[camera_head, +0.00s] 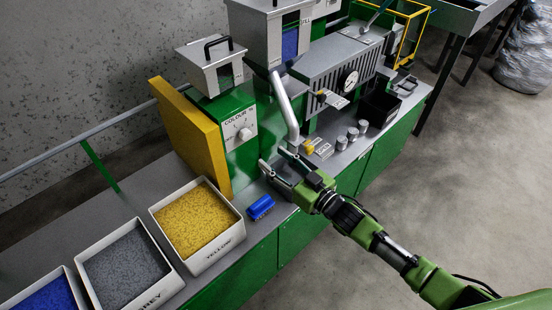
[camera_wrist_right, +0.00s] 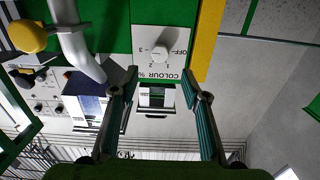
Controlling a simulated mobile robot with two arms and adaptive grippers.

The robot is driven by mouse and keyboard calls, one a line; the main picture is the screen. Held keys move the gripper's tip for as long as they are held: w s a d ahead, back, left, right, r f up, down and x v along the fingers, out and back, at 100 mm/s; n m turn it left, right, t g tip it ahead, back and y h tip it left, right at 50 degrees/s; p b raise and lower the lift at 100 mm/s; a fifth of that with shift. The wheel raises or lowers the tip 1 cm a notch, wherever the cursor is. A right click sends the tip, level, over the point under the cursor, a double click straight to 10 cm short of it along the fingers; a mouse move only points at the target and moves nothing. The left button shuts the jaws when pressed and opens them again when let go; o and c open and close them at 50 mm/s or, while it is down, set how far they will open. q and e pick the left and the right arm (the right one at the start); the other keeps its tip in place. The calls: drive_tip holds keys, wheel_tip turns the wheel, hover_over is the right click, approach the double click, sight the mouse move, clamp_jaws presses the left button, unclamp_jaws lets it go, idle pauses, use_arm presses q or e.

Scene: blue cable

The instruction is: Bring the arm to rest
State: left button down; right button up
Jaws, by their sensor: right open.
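My right arm (camera_head: 390,250) is green and black and reaches in from the lower right in the head view. Its gripper (camera_head: 273,160) is open and empty, with its fingers towards the green cabinet with the "COLOUR %" dial (camera_head: 244,134). In the right wrist view the two spread fingers of the right gripper (camera_wrist_right: 159,80) frame that panel, which appears upside down, and the white dial (camera_wrist_right: 159,53) shows between and beyond them. I cannot tell whether the fingertips touch the panel. My left gripper is not in view.
A blue brush-like block (camera_head: 260,207) lies on the bench beside the yellow-pellet bin (camera_head: 240,232). The grey-pellet bin (camera_head: 97,308) stands further left. A bent grey pipe (camera_head: 287,108), a yellow knob (camera_head: 309,147) and several metal cylinders are near the gripper. The floor at right is clear.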

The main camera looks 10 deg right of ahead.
drive_tip(key=s+d+f+m+g+h, duration=0.1)
drive_tip(key=s+d+f+g+h, duration=0.2)
drive_tip(key=f, duration=0.8)
drive_tip(key=s+d+f+m+h, duration=0.1)
drive_tip(key=s+d+f+h, duration=0.1)
drive_tip(key=s+d+f, duration=0.6)
drive_tip(key=s+d+f+m+g+h, duration=0.1)
drive_tip(key=s+f+m+g+h, duration=0.15)
drive_tip(key=f, duration=1.05)
drive_tip(key=s+d+f+g+h, duration=0.2)
drive_tip(key=s+d+f+g, duration=0.15)
drive_tip(key=s+f, duration=0.95)
drive_tip(key=s+f+g, duration=0.2)
drive_tip(key=s, duration=1.1)
drive_tip(key=s+f+g+h, duration=0.1)
drive_tip(key=s+f+g, duration=0.1)
drive_tip(key=s, duration=1.1)
drive_tip(key=shift+s+d+f+g, duration=0.3)
drive_tip(key=shift+d+f, duration=0.1)
drive_tip(key=shift+f, duration=0.45)
